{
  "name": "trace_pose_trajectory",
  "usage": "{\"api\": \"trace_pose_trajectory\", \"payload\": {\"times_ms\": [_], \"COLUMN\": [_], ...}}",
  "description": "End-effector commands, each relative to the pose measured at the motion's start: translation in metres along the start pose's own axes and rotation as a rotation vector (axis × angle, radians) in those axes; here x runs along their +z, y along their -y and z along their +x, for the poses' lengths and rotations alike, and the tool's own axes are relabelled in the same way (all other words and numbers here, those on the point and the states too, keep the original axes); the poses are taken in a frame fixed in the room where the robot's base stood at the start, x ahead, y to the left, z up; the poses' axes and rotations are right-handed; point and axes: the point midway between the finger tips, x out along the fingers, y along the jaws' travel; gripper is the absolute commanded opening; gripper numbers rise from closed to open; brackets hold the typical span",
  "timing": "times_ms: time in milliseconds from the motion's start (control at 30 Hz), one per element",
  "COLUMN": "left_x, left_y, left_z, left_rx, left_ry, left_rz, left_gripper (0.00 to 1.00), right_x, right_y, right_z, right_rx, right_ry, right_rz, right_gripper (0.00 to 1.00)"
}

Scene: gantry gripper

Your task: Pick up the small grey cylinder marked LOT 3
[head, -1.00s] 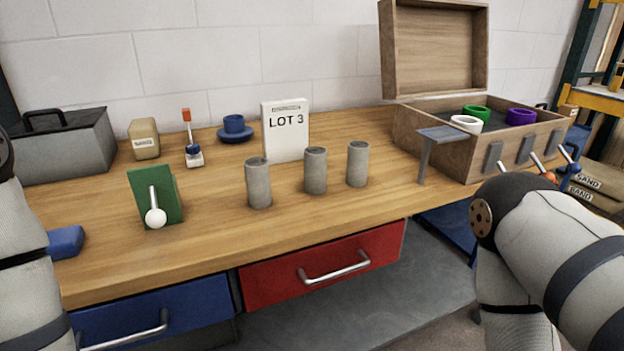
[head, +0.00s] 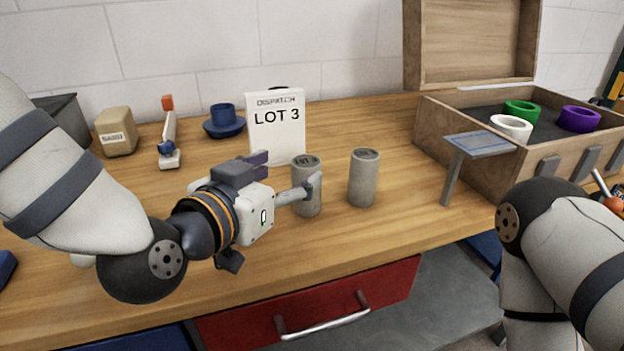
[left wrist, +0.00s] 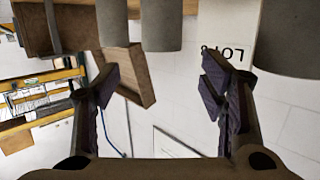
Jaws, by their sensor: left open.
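Two upright grey cylinders show in the head view, a middle one (head: 305,200) and a right one (head: 363,180). The third, leftmost one is hidden behind my left gripper. Their top markings are too small to read surely. A white sign (head: 277,140) reading DISPATCH, LOT 3 stands behind them. My left gripper (head: 287,174) is open and empty, one finger overlapping the middle cylinder in the picture; contact cannot be told. In the left wrist view, upside down, three cylinders hang at the top edge, one (left wrist: 161,25) between the finger lines, another (left wrist: 290,40) at right. My right gripper is out of view.
A wooden box (head: 480,165) with coloured rings stands at right, a small grey stand (head: 480,145) before it. A blue cup and saucer (head: 224,122), a small lever device (head: 168,140) and a sand block (head: 116,132) are at the back left. A red drawer (head: 390,290) is below the edge.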

Motion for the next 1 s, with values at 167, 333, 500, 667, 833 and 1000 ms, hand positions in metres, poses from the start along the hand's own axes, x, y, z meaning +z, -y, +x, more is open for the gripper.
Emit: {"api": "trace_pose_trajectory", "payload": {"times_ms": [167, 333, 500, 667, 833, 1000], "left_x": [0.005, 0.010, 0.008, 0.005, 0.005, 0.005], "left_y": [0.000, 0.002, 0.002, 0.002, 0.002, 0.002], "left_z": [0.029, 0.060, 0.081, 0.081, 0.081, 0.081], "left_rx": [0.001, 0.000, 0.000, 0.000, 0.000, 0.000], "left_ry": [0.007, 0.009, 0.005, 0.002, 0.002, 0.003], "left_rz": [-0.004, -0.006, -0.003, -0.002, -0.001, -0.002], "left_gripper": [0.65, 0.65, 0.65, 0.65, 0.35, 0.00], "right_x": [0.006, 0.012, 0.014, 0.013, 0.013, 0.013], "right_y": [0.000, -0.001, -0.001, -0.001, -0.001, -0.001], "right_z": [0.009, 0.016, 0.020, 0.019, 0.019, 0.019], "right_rx": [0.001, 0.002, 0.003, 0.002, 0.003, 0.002], "right_ry": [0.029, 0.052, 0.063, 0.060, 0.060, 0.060], "right_rz": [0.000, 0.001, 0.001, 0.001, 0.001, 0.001], "right_gripper": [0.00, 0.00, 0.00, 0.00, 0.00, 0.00]}}
